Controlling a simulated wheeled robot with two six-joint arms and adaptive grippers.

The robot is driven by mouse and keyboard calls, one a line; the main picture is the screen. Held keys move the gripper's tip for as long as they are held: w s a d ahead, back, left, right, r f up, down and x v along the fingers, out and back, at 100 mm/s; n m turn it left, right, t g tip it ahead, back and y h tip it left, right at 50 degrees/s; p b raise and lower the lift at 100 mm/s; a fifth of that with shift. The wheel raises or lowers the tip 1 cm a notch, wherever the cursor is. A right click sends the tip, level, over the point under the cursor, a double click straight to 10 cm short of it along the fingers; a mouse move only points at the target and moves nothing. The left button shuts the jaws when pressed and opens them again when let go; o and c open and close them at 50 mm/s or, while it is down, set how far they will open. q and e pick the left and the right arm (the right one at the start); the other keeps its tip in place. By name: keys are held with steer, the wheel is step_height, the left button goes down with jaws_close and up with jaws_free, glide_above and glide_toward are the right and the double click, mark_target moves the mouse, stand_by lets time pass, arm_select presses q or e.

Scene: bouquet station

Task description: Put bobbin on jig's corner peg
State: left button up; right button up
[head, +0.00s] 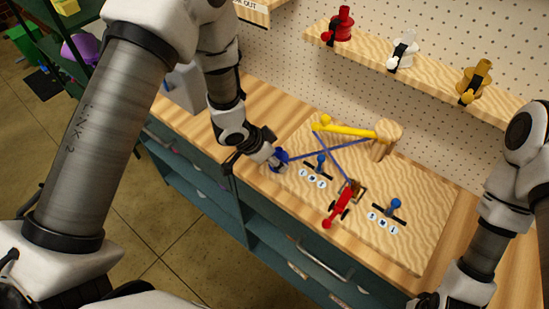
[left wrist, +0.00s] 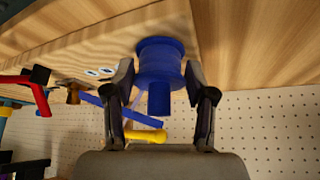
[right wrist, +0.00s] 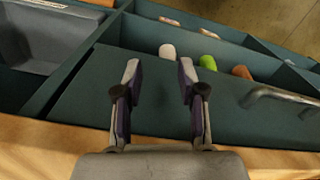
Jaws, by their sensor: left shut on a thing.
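The blue bobbin (head: 280,158) is at the left corner of the wooden jig board (head: 425,240). My left gripper (head: 271,157) is shut on it. In the left wrist view the bobbin (left wrist: 160,62) sits between the two fingers, its wide end close to or against the board. A blue strand runs from it across the board. The corner peg is hidden, so I cannot tell whether the bobbin is around it.
A yellow piece (head: 345,129), a red piece (head: 341,205) and two blue-knobbed levers (head: 396,204) stand on the board. Red, white and gold bobbins (head: 404,50) are on the pegboard shelf (head: 440,77). An open drawer below holds several small items (right wrist: 208,63).

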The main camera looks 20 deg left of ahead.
arm_select(q)
steer(key=o, duration=1.2)
steer(key=shift+w+a+f, duration=0.1)
steer(key=shift+w+f, duration=0.05)
steer(key=shift+w, duration=0.05)
steer(key=shift+o, duration=0.2)
steer(key=shift+s+r, duration=0.25)
steer(key=shift+s, duration=0.05)
steer(key=v, duration=1.2)
steer(key=s+a+f+n+g+y, duration=0.2)
steer(key=s+f+n, duration=0.2)
steer(key=s+f, duration=0.7)
steer(key=s+a+f+n+g+y, duration=0.2)
steer(key=s+f+n, duration=0.3)
steer(key=s+f, duration=0.6)
steer(key=shift+a+f, duration=0.55)
steer(key=shift+f, duration=0.05)
